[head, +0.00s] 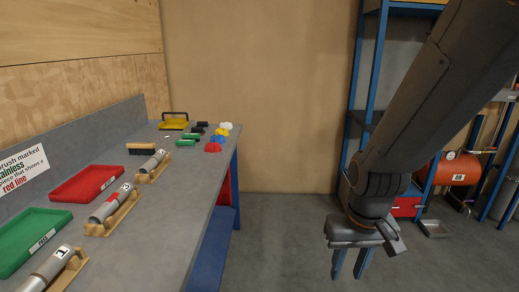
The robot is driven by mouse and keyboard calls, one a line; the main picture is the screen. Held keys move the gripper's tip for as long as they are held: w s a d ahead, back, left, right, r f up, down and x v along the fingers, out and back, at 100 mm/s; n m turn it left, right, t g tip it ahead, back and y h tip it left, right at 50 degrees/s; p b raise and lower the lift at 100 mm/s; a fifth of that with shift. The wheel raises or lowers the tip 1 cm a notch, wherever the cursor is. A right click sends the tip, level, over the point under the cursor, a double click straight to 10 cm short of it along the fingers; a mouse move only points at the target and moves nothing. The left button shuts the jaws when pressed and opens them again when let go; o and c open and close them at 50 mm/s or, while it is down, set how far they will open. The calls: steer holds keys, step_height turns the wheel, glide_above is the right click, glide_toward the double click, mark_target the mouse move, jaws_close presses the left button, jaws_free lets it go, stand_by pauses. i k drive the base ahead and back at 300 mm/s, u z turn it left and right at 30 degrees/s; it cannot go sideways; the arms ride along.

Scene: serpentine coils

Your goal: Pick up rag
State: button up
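Small crumpled-looking lumps lie near the far right edge of the grey workbench (178,212): a red lump (212,147), a blue lump (218,139), a yellow lump (222,132) and a white lump (226,126). They may be rags, but they are too small to tell for sure. My gripper (349,274) hangs over the floor, right of the bench and well apart from it. Its two blue fingers point down with an empty gap between them.
Black and green items (188,141) lie beside the lumps. Metal cylinders (110,203) rest on wooden cradles. A blue rack (358,100) stands behind my arm. Floor between is clear.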

mark_target(228, 125)
steer(key=z, duration=0.4)
steer(key=i, duration=1.75)
steer(key=u, duration=0.3)
steer(key=i, duration=1.7)
steer(key=u, duration=1.15)
steer(key=i, duration=0.4)
steer(key=u, duration=0.1)
